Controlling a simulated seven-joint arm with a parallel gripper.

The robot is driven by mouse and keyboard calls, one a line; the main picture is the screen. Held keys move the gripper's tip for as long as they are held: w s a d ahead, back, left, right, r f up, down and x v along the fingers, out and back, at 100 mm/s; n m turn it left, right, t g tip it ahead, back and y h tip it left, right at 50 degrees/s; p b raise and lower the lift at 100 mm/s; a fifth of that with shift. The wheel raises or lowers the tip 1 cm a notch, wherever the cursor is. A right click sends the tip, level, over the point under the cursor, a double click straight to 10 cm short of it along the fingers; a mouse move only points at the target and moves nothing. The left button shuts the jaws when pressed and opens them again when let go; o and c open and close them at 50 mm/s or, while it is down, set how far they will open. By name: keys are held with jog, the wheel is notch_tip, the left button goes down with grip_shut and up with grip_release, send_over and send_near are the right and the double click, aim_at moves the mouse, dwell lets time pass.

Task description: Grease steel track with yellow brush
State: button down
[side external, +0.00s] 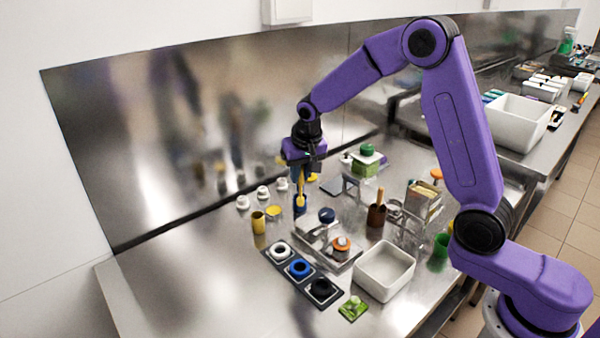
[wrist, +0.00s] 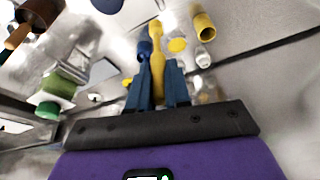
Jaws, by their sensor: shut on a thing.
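My gripper (side external: 301,172) points down over the back middle of the steel table. In the wrist view its dark blue fingers (wrist: 157,88) are shut on the handle of a yellow brush (wrist: 157,62). The brush also shows below the fingers in the side view (side external: 301,186). A blue cup-like thing (side external: 300,204) is at the brush's lower end; the wrist view shows it beside the brush (wrist: 144,46). I cannot tell whether the brush tip is inside it. A low steel fixture (side external: 318,250) with dark blue and orange knobs, perhaps the track, stands in front of my gripper.
A yellow cup (side external: 258,223) and yellow dish (side external: 273,211) stand left of the brush. A black tray (side external: 276,266) with ring-shaped parts and a white bin (side external: 385,271) are in front. A brown cup (side external: 377,214) and green-knobbed block (side external: 366,162) stand right. The table's left front is clear.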

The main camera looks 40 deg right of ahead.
aim_at(301, 195)
jog(key=shift+f, duration=3.45)
jog(key=shift+d+f, duration=0.5)
jog(key=shift+d, duration=3.5)
jog(key=shift+a, duration=3.9)
jog(key=shift+a+r, duration=0.1)
jog(key=shift+r, duration=3.95)
